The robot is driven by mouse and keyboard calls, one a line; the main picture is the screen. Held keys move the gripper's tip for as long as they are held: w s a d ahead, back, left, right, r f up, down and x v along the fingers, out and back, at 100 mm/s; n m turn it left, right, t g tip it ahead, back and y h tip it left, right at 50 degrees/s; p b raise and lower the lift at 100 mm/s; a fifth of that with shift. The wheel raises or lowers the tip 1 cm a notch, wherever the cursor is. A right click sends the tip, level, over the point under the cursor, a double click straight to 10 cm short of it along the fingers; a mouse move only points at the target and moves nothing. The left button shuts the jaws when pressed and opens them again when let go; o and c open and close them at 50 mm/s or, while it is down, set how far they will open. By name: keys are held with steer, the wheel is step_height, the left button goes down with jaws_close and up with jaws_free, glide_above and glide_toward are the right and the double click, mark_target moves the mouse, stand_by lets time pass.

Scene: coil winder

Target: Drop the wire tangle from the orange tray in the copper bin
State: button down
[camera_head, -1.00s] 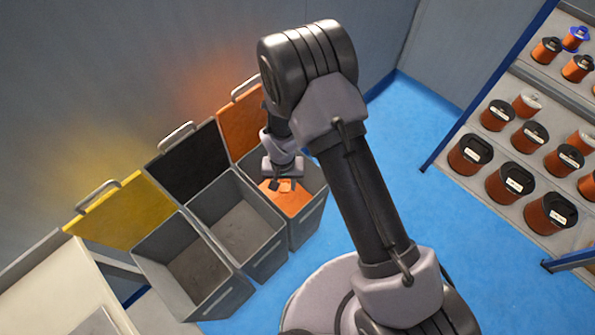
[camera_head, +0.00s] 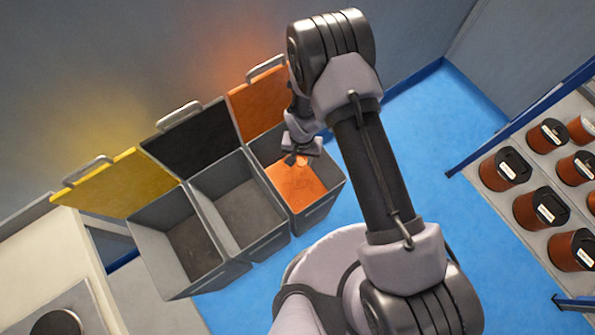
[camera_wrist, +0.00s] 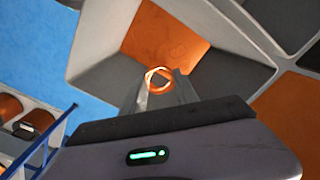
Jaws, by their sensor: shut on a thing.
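My gripper (camera_wrist: 160,88) is shut on the wire tangle (camera_wrist: 158,80), a small orange-copper ring between the fingertips in the wrist view. In the head view my gripper (camera_head: 296,160) is above the rear part of the rightmost bin, and the tangle (camera_head: 302,163) shows as a small orange spot by the fingers. This grey bin (camera_head: 325,201), with an open orange lid (camera_head: 258,104), appears to be the copper bin. Its bottom (camera_head: 296,187) looks orange. In the wrist view the bin's open interior (camera_wrist: 110,75) lies beyond the fingertips. I cannot make out the orange tray.
Two more grey bins stand to the left, one with an open black lid (camera_head: 191,140) and one with an open yellow lid (camera_head: 110,183). A wall rises behind them. A shelf of copper spools (camera_head: 541,206) is at right. Blue floor (camera_head: 420,150) lies between.

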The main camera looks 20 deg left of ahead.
steer(key=c, duration=0.9)
jaws_free()
steer(key=shift+o, duration=0.2)
steer(key=shift+r, duration=0.15)
step_height(320, 180, up, 17)
steer(key=p, duration=0.5)
steer(key=shift+r, duration=0.15)
steer(key=shift+w, duration=0.1)
